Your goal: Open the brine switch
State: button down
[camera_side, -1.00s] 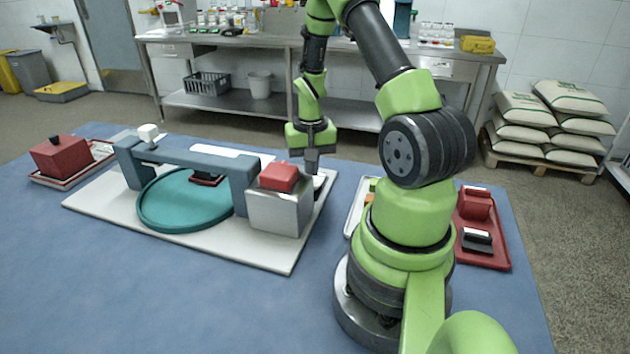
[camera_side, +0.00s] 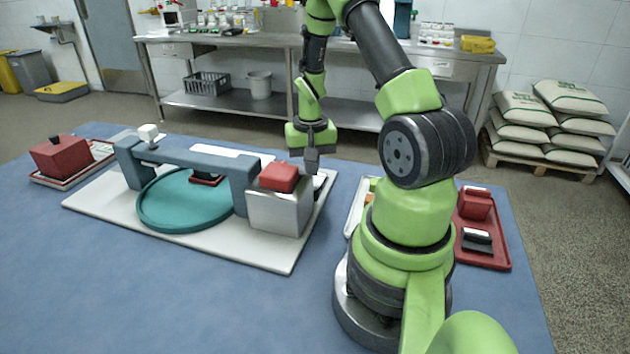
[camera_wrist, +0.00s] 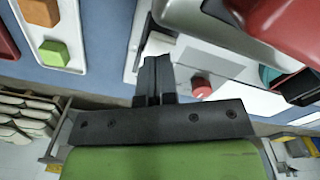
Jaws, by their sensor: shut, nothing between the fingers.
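My gripper (camera_side: 312,168) points down just behind the right end of the white base board, beside a metal box (camera_side: 278,212) with a red block (camera_side: 279,177) on top. In the wrist view the gripper's dark fingers (camera_wrist: 155,72) are together, with nothing between them. A small white block (camera_wrist: 158,45) shows right at the fingertips; I cannot tell if they touch. A red round knob (camera_wrist: 201,87) is to the right of the fingers. No label is readable, so I cannot tell which part is the brine switch. The metal box hides part of this area in the side view.
A grey bridge (camera_side: 195,157) spans a teal round dish (camera_side: 160,212) on the white board (camera_side: 100,212). A red tray (camera_side: 490,254) and a white tray (camera_wrist: 71,20) with small coloured blocks lie to the right. The blue tabletop is clear in front.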

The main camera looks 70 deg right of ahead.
jog(key=shift+f, duration=1.8)
dwell(1.2)
jog(key=shift+r, duration=3.55)
jog(key=shift+w+r, duration=0.1)
jog(key=w+a+r+n+t, duration=0.3)
jog(key=a+r, duration=0.7)
jog(key=r, duration=0.3)
jog(key=s+a+r+n+t+y, duration=0.1)
jog(key=s+a+r+n+t, duration=0.1)
jog(key=s+a+r, duration=0.2)
jog(key=s+a+r+n+t+y, duration=0.1)
jog(key=s+a+r+n+t, duration=0.1)
jog(key=a, duration=0.8)
notch_tip(320, 180, up, 2)
jog(key=s+n, duration=0.1)
jog(key=s, duration=0.2)
jog(key=shift+r, duration=0.15)
